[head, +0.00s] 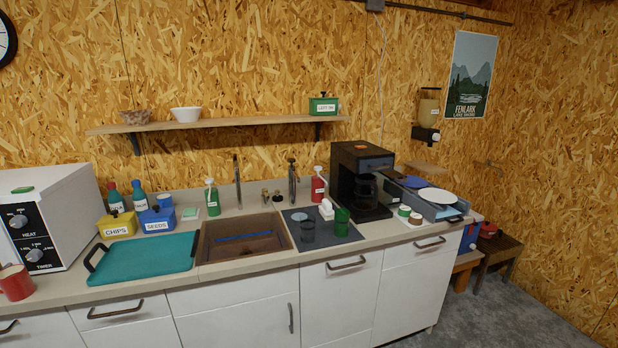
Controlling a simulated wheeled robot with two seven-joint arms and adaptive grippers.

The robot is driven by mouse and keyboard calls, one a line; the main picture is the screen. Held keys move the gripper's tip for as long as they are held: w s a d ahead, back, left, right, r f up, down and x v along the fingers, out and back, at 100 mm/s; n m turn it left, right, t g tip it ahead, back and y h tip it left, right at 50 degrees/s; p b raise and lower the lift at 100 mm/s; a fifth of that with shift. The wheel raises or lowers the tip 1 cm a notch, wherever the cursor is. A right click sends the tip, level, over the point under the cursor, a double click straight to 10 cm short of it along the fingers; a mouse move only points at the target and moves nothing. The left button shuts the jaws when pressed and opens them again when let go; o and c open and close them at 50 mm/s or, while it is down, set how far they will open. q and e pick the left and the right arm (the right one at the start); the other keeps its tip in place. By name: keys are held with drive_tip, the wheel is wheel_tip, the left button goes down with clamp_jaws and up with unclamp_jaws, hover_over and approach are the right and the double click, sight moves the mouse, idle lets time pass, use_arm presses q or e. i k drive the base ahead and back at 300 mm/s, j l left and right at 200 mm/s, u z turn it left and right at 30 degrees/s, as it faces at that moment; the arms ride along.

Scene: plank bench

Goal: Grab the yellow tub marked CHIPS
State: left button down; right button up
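The yellow tub marked CHIPS (117,226) stands upright on the counter at the left, behind a teal tray (150,262). Neither of my grippers shows in the head view.
A microwave (45,215) and a red mug (15,283) stand at the left. Two bottles (115,197) are behind the tubs. A brown sink (245,237) lies right of the tray. A coffee maker (361,180) stands further right.

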sight(115, 230)
drive_tip(key=u, duration=1.35)
